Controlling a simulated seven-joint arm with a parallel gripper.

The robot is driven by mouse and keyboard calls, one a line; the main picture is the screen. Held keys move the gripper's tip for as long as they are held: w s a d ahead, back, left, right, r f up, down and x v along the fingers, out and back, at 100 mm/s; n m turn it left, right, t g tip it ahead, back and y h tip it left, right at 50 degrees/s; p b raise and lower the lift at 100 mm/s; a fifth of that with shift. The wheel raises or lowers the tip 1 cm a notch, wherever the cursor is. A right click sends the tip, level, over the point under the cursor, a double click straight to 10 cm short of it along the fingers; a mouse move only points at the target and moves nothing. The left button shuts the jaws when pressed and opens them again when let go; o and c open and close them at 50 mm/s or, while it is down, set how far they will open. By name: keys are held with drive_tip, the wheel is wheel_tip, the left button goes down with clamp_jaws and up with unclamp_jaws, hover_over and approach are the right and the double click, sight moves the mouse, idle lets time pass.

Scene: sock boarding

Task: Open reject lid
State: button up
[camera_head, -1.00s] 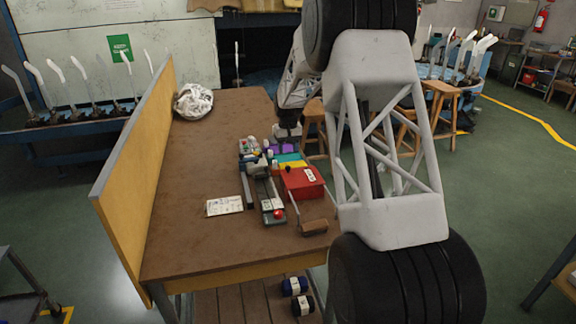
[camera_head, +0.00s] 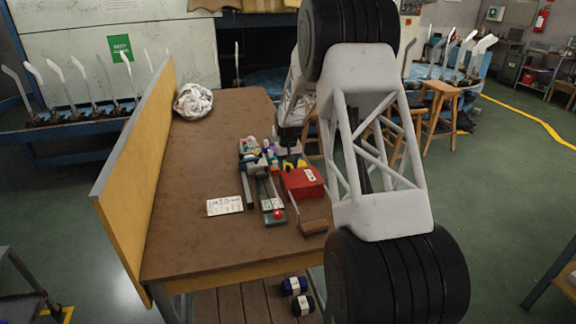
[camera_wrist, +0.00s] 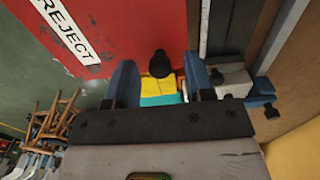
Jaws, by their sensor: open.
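The red reject box (camera_head: 303,182) stands on the brown table, right of the grey rail fixture. In the wrist view its red top (camera_wrist: 145,25) carries a white REJECT label (camera_wrist: 65,30). A dark round knob (camera_wrist: 159,64) shows at the red top's near edge, in line with the gap between my fingers. I cannot tell whether they touch it. My gripper (camera_wrist: 160,72) is open, with its two blue fingers apart and nothing gripped. In the head view my gripper (camera_head: 290,146) is just behind the red box, its fingers partly hidden.
Yellow (camera_wrist: 159,88) and teal pieces lie under the knob. A grey block (camera_wrist: 232,78) is close by the right finger. The rail fixture (camera_head: 268,195), a white card (camera_head: 225,205) and a brown-ended tool (camera_head: 313,227) lie nearby. The table's left front is clear.

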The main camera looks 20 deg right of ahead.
sight(297, 182)
drive_tip(key=shift+c, duration=0.4)
clamp_jaws()
drive_tip(key=shift+s, duration=0.1)
drive_tip(key=shift+s+r, duration=0.1)
drive_tip(key=shift+s, duration=6.1)
drive_tip(key=shift+o, duration=0.4)
unclamp_jaws()
